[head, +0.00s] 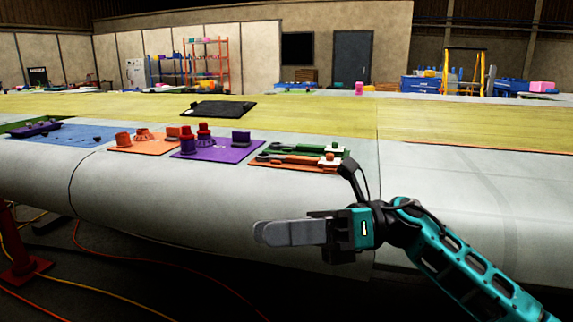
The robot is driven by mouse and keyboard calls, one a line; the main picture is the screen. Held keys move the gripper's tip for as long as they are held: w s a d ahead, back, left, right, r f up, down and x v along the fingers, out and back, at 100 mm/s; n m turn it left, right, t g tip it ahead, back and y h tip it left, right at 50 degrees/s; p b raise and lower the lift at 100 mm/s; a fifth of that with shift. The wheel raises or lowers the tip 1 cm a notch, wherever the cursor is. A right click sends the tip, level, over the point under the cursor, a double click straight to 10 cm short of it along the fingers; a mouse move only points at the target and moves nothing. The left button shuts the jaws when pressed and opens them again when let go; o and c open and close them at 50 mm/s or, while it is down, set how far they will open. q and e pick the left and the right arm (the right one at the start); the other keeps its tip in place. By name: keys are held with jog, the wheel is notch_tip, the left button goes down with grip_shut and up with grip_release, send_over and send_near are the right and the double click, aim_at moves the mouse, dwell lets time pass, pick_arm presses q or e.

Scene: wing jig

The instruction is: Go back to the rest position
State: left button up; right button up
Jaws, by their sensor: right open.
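My right gripper (262,233) is in front of the wing's rounded edge, with its grey fingers pointing left. It is open, and I see nothing between its fingers. The teal right arm (450,262) comes in from the lower right. The gripper is nearer to me than the parts on the wing (210,205) and appears apart from them. My left gripper is not in view.
On the wing lie an orange plate (150,148) with orange parts, a purple plate (222,151) with red and purple parts, and an orange-and-green tool set (300,158). A black flat case (218,109) lies farther back. Cables (150,258) cross the dark floor.

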jog(key=w+d+f+m+t+h, duration=0.25)
jog(key=f+m+t, duration=0.45)
jog(key=m, duration=0.5)
jog(key=w+d+f+m+t+h, duration=0.1)
jog(key=d+f+m+t+h, duration=0.2)
jog(key=m+t, duration=0.7)
jog(key=w+d+f+m+t+h, duration=0.1)
jog(key=d+f+m+t, duration=0.2)
jog(key=f+m+t, duration=0.7)
jog(key=s+d+f+m+g+h, duration=0.5)
jog(key=s+f+m, duration=0.3)
jog(key=f, duration=0.2)
jog(key=s+d+f+m+g+h, duration=0.4)
jog(key=s+f+m+g+h, duration=0.1)
jog(key=s+f+m, duration=0.3)
notch_tip(320, 180, down, 2)
jog(key=shift+s+d+f+m, duration=0.2)
jog(key=shift+d+m, duration=0.2)
jog(key=shift+m, duration=0.1)
